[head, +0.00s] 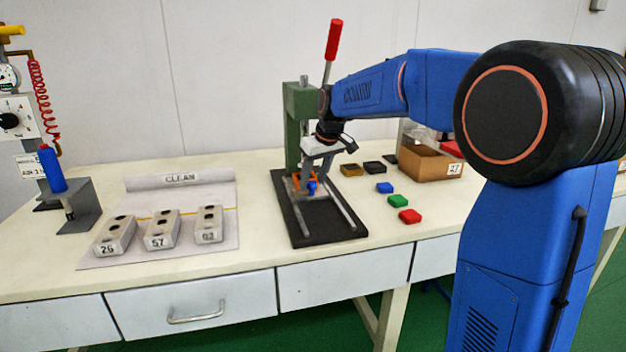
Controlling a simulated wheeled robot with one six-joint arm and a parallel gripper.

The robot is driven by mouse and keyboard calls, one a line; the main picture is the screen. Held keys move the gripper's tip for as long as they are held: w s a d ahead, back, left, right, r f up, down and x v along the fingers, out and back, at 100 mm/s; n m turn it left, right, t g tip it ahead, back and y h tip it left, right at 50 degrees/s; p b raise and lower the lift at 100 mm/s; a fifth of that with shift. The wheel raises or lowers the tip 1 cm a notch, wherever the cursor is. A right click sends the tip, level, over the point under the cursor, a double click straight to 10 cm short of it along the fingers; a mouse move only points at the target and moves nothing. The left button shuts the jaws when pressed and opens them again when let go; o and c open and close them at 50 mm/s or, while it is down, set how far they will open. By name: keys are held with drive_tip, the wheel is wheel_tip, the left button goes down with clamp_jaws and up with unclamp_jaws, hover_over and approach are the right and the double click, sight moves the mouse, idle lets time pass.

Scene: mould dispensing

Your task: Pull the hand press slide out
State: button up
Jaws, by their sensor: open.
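The hand press stands on the table with a green column (291,125), a red-handled lever (333,40) raised upright, and a black base plate (318,238). Two metal rails (341,213) run along the base toward the front edge. The slide (294,190) sits at the back of the rails, under the press head, with a blue knob (312,187) on its front. My gripper (312,181) is open at the slide, close around or just above the knob. Whether the fingers touch the knob is too small to tell. My wrist hides part of the press head.
Three numbered moulds (162,230) lie on the grey CLEAN mat (120,255) at left. A cardboard box (425,163) stands behind. The front of the rails is clear.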

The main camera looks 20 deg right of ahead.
drive_tip(key=shift+w+f, duration=0.1)
drive_tip(key=shift+f, duration=0.15)
clamp_jaws()
drive_tip(key=s, duration=2)
drive_tip(key=shift+s, duration=0.2)
unclamp_jaws()
drive_tip(key=shift+s, duration=0.1)
drive_tip(key=shift+r, duration=0.1)
